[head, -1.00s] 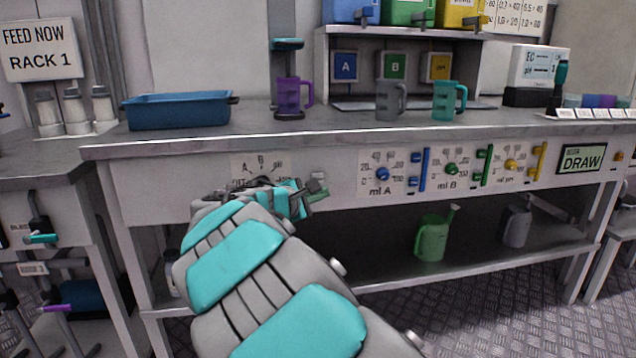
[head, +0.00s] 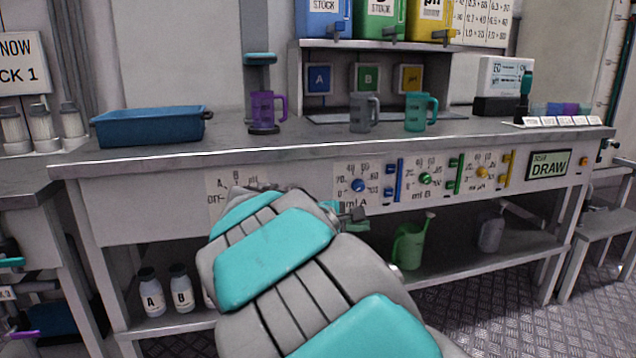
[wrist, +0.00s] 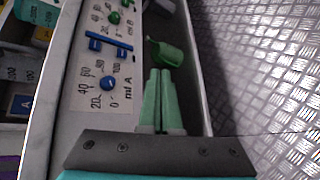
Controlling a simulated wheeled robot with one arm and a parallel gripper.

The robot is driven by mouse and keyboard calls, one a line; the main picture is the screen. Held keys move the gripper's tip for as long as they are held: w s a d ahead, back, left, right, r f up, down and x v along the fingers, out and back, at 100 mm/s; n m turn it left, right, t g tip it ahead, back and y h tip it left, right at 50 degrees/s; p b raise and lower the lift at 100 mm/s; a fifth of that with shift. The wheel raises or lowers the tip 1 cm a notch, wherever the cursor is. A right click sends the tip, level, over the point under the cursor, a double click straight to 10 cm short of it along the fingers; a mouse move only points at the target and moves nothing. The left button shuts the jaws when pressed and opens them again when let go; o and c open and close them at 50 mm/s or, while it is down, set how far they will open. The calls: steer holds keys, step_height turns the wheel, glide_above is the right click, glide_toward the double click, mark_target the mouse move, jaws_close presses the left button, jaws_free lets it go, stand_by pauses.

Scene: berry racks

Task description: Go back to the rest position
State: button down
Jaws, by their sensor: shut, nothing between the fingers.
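My gripper (wrist: 158,100) shows in the wrist view with its two pale green fingers together and nothing between them. In the head view the gripper (head: 352,215) is mostly hidden behind my arm; only a small grey-green part shows, in front of the bench's front panel. The panel's blue mL A dial (head: 358,185) is just above it there. The same blue dial (wrist: 106,83) lies left of the fingers in the wrist view, apart from them.
The bench top (head: 330,143) holds a blue tub (head: 150,127), purple (head: 263,110), grey (head: 364,112) and teal (head: 420,111) jugs. Green (head: 410,243) and grey (head: 491,232) watering cans and bottles A (head: 152,296) and B (head: 181,290) stand on the lower shelf. Open floor (head: 490,320) lies front right.

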steer(key=s+d+f+m+g+y+p, duration=0.1)
steer(key=s+d+f+m+g, duration=0.3)
steer(key=s+d, duration=0.55)
steer(key=s+d+f+m+g+y+p, duration=0.1)
steer(key=s+d+f+m+g, duration=0.35)
steer(key=s, duration=0.85)
steer(key=s+a+f+m+g+y, duration=0.1)
steer(key=s+a+f+m+y, duration=0.1)
steer(key=s, duration=0.9)
steer(key=s+a+f+m+g+y+p, duration=0.1)
steer(key=s+a+y, duration=0.4)
steer(key=s, duration=0.5)
step_height(320, 180, down, 2)
steer(key=shift+s+f+m+g, duration=0.1)
steer(key=shift+s+m+g, duration=0.3)
steer(key=shift+m, duration=0.85)
